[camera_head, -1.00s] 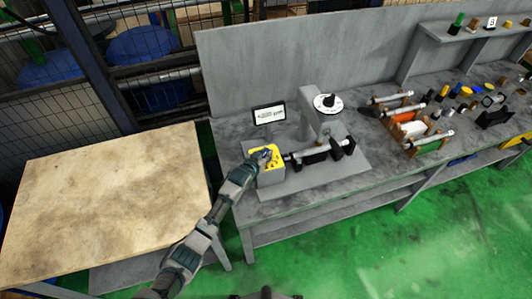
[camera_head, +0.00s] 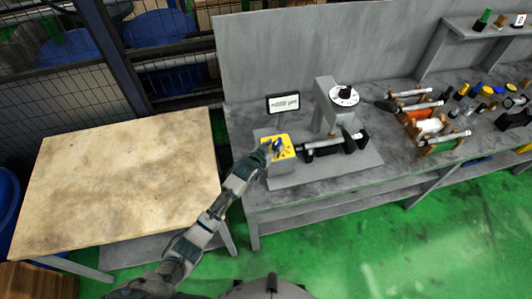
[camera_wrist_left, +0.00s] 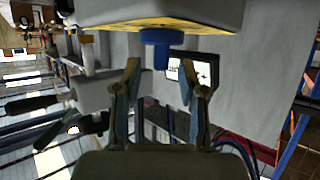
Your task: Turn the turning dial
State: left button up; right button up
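A grey control box with a yellow top panel (camera_head: 284,152) stands at the left end of the grinder on the bench. A blue knob (camera_wrist_left: 160,48) sticks out from this panel in the left wrist view. A round white dial with a black knob (camera_head: 344,95) sits on top of the grinder head. My left gripper (camera_wrist_left: 160,72) is open, one finger on each side of the blue knob, with gaps between; whether the tips reach its depth is hard to tell. In the head view my left gripper (camera_head: 270,150) is at the panel's left side. My right gripper is out of view.
A small display (camera_head: 284,103) stands behind the box. A cylindrical bar assembly (camera_head: 330,145) lies right of it. Racks with rods (camera_head: 428,125) and several small parts are farther right. A bare wooden table (camera_head: 120,180) stands at left; green floor is clear in front.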

pick_arm(q)
jog(key=v, duration=0.8)
jog(key=shift+a, duration=0.15)
jog(key=shift+s, duration=0.1)
